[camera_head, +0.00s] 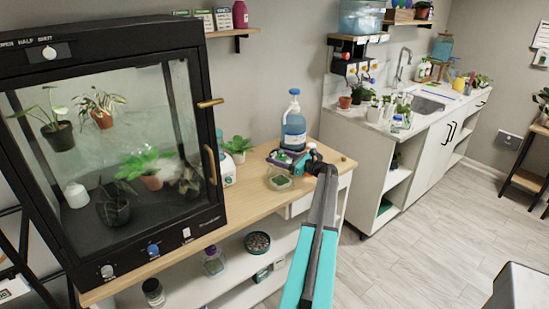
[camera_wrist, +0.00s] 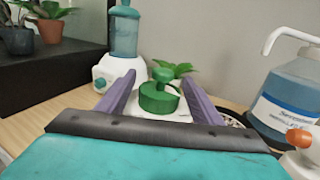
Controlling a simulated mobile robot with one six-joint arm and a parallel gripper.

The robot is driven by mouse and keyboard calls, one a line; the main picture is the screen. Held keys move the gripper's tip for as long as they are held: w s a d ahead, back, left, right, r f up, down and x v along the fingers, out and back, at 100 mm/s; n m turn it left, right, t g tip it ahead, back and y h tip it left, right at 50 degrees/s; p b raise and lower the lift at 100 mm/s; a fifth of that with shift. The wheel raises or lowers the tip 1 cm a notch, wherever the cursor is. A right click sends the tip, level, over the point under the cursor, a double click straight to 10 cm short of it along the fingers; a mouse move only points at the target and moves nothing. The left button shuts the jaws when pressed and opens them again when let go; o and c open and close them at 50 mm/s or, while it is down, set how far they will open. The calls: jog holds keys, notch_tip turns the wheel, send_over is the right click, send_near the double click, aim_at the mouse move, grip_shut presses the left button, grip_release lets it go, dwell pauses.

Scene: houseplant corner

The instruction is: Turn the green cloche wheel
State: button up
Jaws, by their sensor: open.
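The green cloche wheel (camera_wrist: 158,98) shows in the wrist view as a short green drum with a rounded knob on top. It sits on a pale base, partly hidden by my gripper. My gripper (camera_wrist: 158,78) is open, with its two purple fingers on either side of the wheel in the picture. I see no clear contact between fingers and wheel. In the head view my gripper (camera_head: 279,158) is low over the wooden counter, above a small clear container with green inside (camera_head: 279,179). I cannot make out the wheel there.
A blue pump bottle (camera_head: 293,128) stands close behind my gripper, and at right in the wrist view (camera_wrist: 292,98). A white device with a blue tank (camera_wrist: 123,35) and a potted plant (camera_head: 238,146) stand beyond the fingers. A glass-fronted plant cabinet (camera_head: 110,140) fills the left.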

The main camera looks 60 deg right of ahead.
jog(key=s+b, duration=0.2)
jog(key=s, duration=0.9)
jog(key=shift+s+d, duration=0.3)
jog(key=shift+s, duration=0.1)
jog(key=shift+r, duration=0.1)
